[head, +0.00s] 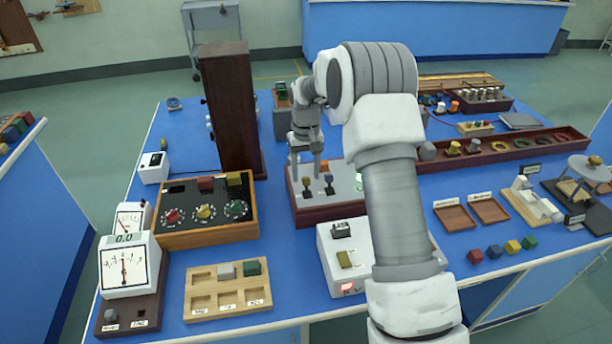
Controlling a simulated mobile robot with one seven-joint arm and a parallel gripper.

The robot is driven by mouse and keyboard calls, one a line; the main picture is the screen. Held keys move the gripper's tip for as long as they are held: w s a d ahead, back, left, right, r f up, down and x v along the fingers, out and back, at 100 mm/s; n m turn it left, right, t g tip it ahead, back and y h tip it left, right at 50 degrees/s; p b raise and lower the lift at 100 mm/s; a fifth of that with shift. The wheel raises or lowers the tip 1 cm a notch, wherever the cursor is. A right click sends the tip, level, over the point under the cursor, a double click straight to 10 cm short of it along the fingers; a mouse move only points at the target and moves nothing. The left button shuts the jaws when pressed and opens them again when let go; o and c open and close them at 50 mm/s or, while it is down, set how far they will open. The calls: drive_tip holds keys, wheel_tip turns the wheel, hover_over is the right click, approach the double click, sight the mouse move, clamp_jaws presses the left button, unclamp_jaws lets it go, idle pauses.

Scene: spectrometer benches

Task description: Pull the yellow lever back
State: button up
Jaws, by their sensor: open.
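The yellow lever (307,184) stands on the grey-topped panel of a dark wooden box (310,215) near the middle of the bench. A dark blue-grey lever (329,181) stands just right of it on the same panel. My gripper (306,173) points down over the panel with its jaws open. Its two fingertips appear on either side of the yellow lever's knob, close above it. I cannot tell whether they touch it. My arm hides the right part of the panel.
A tall dark wooden column (230,110) stands left of my gripper. A box with three dials (206,221) sits left of the lever panel. A white box (340,260) stands in front of it. Blue bench top (290,255) is clear between them.

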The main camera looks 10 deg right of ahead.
drive_tip(key=shift+f, duration=0.65)
clamp_jaws()
